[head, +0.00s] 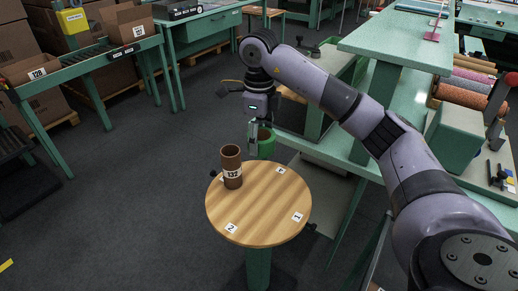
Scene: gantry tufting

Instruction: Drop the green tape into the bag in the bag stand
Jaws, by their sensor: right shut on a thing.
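The green tape (266,149) is a green roll with a brownish inside, just beyond the far edge of the round wooden table. My right gripper (254,130) points down at it and is shut on its left side; the fingers are small in the picture. The tape appears to be held up beside the table, apart from the brown cylinder. I cannot make out a bag or a bag stand with certainty. My left gripper is not in view.
A brown cylinder labelled 122 (231,166) stands upright on the round wooden table (262,205), which has several numbered labels. A green workbench (395,40) is at right, with coloured rolls (464,88). A conveyor with boxes (85,62) is at left. Grey floor is clear between.

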